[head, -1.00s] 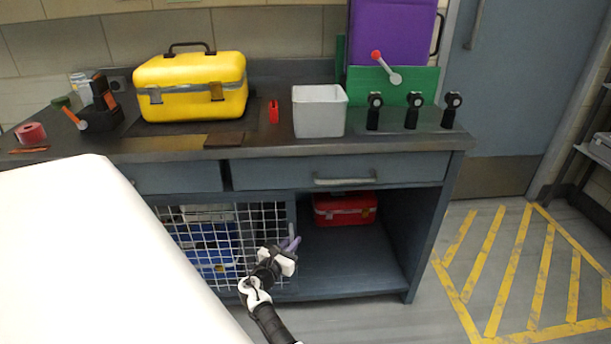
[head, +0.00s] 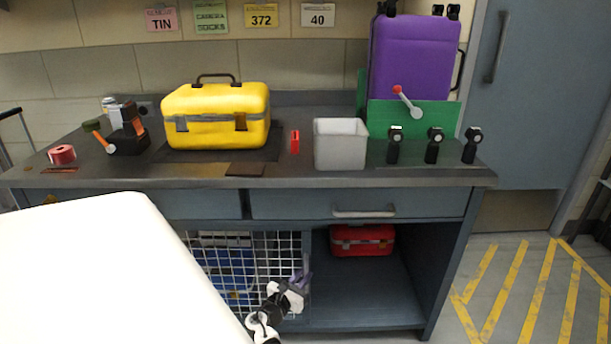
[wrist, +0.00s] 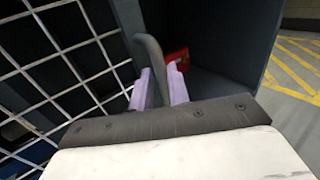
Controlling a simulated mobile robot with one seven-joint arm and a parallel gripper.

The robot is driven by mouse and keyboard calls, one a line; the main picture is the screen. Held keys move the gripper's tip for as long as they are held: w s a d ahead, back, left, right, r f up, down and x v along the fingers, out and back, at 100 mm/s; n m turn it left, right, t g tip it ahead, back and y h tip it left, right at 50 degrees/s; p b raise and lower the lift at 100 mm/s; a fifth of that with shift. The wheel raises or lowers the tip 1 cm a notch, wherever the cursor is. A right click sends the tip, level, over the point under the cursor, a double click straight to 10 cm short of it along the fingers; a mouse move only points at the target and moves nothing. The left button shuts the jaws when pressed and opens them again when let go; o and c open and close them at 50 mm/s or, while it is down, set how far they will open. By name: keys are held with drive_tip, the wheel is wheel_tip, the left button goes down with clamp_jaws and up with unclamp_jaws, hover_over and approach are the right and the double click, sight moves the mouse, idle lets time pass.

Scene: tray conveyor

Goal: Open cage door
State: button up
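The cage door (head: 279,241) is a white wire grid at the front of the lower left compartment, under the bench. It fills the left of the wrist view (wrist: 62,55). A grey upright handle (wrist: 148,55) stands at the door's right side. My gripper (head: 303,272) is at the door's right edge, low in front of the bench. In the wrist view its two purple fingers (wrist: 160,88) stand close together, one on each side of the handle, with little or no gap. The exact contact is partly hidden by the gripper body.
A red case (head: 362,240) lies in the open compartment to the right. The bench top (head: 420,177) holds a yellow toolbox (head: 215,118), a grey bin (head: 341,146) and a purple suitcase (head: 410,58). A closed drawer with a handle (head: 364,212) is above. The floor at right (head: 500,290) is clear.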

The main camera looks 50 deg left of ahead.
drive_tip(key=p+v, duration=0.5)
drive_tip(key=v, duration=0.6)
drive_tip(key=shift+s, duration=0.35)
drive_tip(key=shift+d+r, duration=0.1)
